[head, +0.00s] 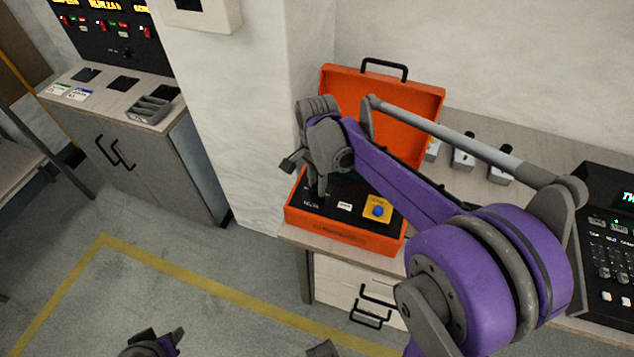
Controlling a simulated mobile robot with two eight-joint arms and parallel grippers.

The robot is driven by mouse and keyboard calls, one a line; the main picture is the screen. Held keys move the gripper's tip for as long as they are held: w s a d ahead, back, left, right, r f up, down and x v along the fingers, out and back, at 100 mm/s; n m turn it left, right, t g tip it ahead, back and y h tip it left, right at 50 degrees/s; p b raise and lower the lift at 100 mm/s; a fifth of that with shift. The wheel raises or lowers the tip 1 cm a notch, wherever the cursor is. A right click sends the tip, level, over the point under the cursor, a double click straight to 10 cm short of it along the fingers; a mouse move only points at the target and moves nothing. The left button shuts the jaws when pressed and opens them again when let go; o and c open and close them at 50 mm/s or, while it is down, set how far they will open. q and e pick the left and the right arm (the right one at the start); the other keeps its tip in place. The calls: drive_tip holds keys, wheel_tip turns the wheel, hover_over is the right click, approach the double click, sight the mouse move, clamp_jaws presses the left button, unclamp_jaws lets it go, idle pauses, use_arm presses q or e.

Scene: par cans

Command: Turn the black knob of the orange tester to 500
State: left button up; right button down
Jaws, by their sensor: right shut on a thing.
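The orange tester (340,235) is an open orange case on the bench, its lid (405,95) raised at the back. Its black panel bears a yellow square with a blue button (377,210) and small white labels. My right gripper (321,192) points down at the left part of this panel, its fingers shut on the black knob. The knob and its scale are hidden behind the fingers, so I cannot read the setting. Part of my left gripper (165,343) shows at the bottom edge, away from the tester; its jaws are not clear.
The bench has drawers with black handles (370,313) below. Several small grey boxes (463,160) stand behind my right arm, and a black console (610,235) is at the right. A wall pillar stands left of the tester. A grey cabinet (150,165) is further left, with open floor in front.

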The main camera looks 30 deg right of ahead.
drive_tip(key=m, duration=0.5)
drive_tip(key=shift+m, duration=0.4)
drive_tip(key=m, duration=0.5)
drive_tip(key=shift+m, duration=0.3)
drive_tip(key=c, duration=0.6)
unclamp_jaws()
wheel_tip(320, 180, up, 11)
drive_tip(key=shift+f, duration=0.1)
